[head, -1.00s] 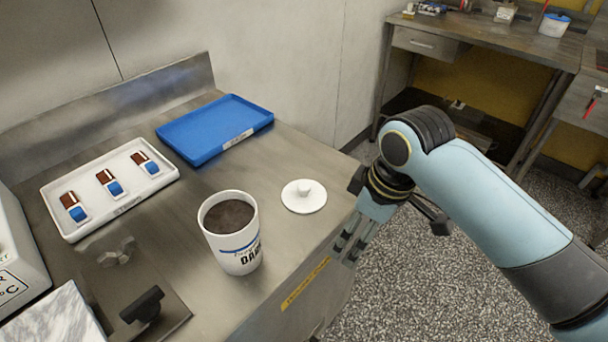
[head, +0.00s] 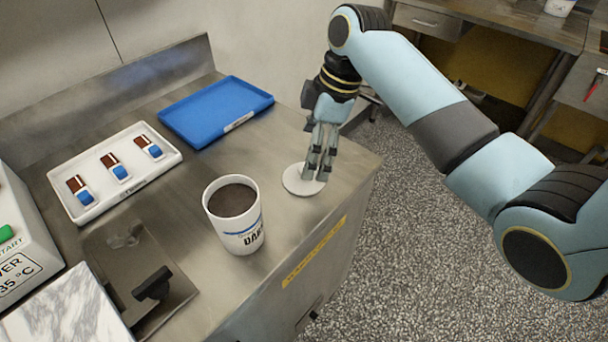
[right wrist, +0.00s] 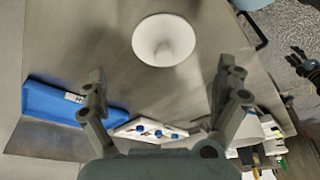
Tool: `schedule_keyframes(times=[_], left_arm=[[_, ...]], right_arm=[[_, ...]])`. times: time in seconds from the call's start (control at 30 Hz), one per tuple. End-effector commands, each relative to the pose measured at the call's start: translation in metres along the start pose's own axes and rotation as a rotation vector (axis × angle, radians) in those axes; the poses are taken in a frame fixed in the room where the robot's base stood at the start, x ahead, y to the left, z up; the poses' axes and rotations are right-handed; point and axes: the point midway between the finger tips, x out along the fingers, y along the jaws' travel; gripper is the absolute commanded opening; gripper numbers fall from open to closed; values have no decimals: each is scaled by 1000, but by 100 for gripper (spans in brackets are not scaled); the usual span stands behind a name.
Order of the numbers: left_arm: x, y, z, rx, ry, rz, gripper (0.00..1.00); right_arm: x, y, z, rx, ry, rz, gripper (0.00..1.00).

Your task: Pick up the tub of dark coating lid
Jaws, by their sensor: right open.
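The lid (head: 292,181) is a round white disc lying flat on the steel table, right of the tub. In the right wrist view the lid (right wrist: 164,42) shows whole, with its small central knob. The tub of dark coating (head: 234,218) is a white cup with a blue stripe, standing open with dark brown coating inside. My right gripper (head: 317,178) points down over the lid and covers part of it in the head view. In the right wrist view its fingers (right wrist: 161,72) are wide apart and empty. A dark gripper-like shape at that view's right edge may be my left gripper.
A blue tray (head: 172,111) lies behind the tub. A white tray (head: 158,171) with several chocolate pieces is at left. A dark handle (head: 152,284) and a white machine (head: 25,250) stand near the front left. The table's right edge is close to the lid.

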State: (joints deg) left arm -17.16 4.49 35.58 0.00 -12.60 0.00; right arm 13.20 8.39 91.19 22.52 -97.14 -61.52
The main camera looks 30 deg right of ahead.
Motion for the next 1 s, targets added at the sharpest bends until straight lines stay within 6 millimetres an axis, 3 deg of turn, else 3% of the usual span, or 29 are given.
schedule_keyframes(times=[0.37,0.67,1.0], left_arm=[[-6,-1,0,0,-1,0,46],[-6,-1,0,0,-1,0,46],[-6,-2,0,1,-2,-1,46]], right_arm=[[49,-6,-2,3,-1,-1,100],[54,-6,-2,1,-1,2,99],[54,-6,-2,2,-1,2,54]])
